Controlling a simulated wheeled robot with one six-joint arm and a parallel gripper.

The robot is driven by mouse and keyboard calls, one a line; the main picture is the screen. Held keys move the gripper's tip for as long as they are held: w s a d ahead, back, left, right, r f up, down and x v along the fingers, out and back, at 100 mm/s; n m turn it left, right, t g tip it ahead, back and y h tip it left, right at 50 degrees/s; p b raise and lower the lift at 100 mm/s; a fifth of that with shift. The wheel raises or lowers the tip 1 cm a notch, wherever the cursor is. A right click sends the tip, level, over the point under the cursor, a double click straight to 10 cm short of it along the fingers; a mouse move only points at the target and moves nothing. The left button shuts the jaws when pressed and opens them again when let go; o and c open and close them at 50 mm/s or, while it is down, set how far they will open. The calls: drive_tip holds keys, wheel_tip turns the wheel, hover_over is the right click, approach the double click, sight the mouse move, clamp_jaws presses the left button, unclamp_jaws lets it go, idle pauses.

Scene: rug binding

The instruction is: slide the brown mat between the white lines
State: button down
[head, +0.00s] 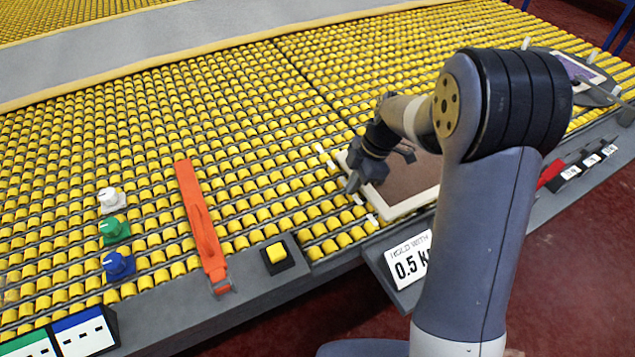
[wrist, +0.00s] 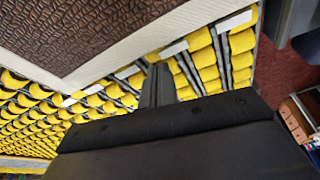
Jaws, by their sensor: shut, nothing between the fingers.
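The brown mat (head: 408,176) with a cream border lies on the yellow rollers, partly hidden behind my arm. Its textured brown face (wrist: 80,30) and pale border (wrist: 185,38) fill the upper left of the wrist view. A broken white line (head: 331,165) runs along the mat's left side; its dashes (wrist: 235,22) show in the wrist view, with a strip of rollers between parts of it and the border. A second white line cannot be made out. My gripper (head: 352,184) is shut and empty at the mat's left edge; its fingers (wrist: 157,85) are near the line. Contact cannot be told.
White, green (head: 115,230) and blue knobs stand further left. A yellow button (head: 276,253) and a "0.5 K" sign (head: 408,262) are on the front edge. A framed purple piece (head: 580,68) lies at far right.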

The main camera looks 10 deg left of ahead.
sight(364, 188)
drive_tip(key=shift+w+d, duration=0.3)
drive_tip(key=shift+d, duration=0.45)
drive_tip(key=shift+w+d+b, duration=0.2)
drive_tip(key=shift+d+b, duration=0.05)
drive_tip(key=shift+d, duration=0.25)
drive_tip(key=shift+w+d+b, duration=0.2)
drive_tip(key=shift+d, duration=0.3)
